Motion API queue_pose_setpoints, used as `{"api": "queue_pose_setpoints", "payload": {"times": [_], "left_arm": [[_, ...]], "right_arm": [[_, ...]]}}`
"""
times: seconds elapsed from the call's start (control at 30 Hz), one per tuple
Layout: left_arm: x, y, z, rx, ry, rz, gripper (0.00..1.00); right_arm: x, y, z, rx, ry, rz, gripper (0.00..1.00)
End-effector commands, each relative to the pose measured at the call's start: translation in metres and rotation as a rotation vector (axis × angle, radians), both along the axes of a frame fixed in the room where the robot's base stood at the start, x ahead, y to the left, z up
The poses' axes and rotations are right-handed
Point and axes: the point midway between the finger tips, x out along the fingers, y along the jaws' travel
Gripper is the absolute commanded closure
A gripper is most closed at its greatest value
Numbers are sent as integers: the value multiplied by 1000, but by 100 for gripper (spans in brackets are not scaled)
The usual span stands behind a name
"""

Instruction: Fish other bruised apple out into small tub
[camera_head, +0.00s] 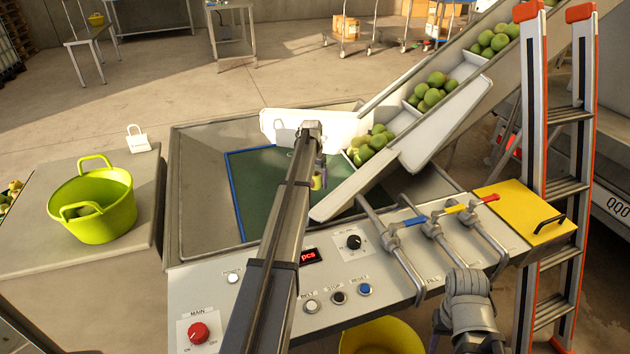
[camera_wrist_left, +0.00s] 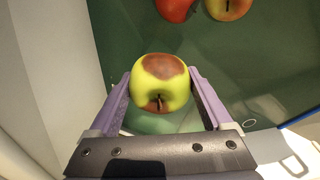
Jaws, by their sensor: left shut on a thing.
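My left gripper (camera_head: 318,178) reaches over the green-floored basin (camera_head: 262,190). In the left wrist view its purple fingers (camera_wrist_left: 160,100) are shut on a yellow-green apple (camera_wrist_left: 160,90) with a large brown bruise on its upper side. In the head view this apple is small and partly hidden by my arm. A lime-green tub (camera_head: 93,228) with two handles stands on the table at the left; a dull green round shape lies inside it, not clear enough to name. My right arm shows low at the right, but its fingers are not visible.
A red apple (camera_wrist_left: 175,8) and a yellow-red apple (camera_wrist_left: 228,9) are in the basin. A white chute (camera_head: 440,120) with several green apples slopes into it. A control panel (camera_head: 335,270) and pipe valves line the front. A ladder (camera_head: 560,150) stands at right.

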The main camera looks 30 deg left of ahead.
Motion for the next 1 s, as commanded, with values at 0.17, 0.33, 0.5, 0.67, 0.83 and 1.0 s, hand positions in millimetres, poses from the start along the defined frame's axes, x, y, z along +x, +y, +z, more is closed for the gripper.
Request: {"api": "queue_pose_setpoints", "payload": {"times": [0.17,0.33,0.5,0.67,0.83,1.0], "left_arm": [[0,0,10,0,0,0,81],[0,0,8,0,0,0,81],[0,0,11,0,0,0,81],[0,0,27,0,0,0,81],[0,0,62,0,0,0,81],[0,0,108,0,0,0,81]], "right_arm": [[0,0,10,0,0,0,50],[0,0,8,0,0,0,50],[0,0,11,0,0,0,50],[0,0,27,0,0,0,50],[0,0,62,0,0,0,50],[0,0,108,0,0,-1,50]]}}
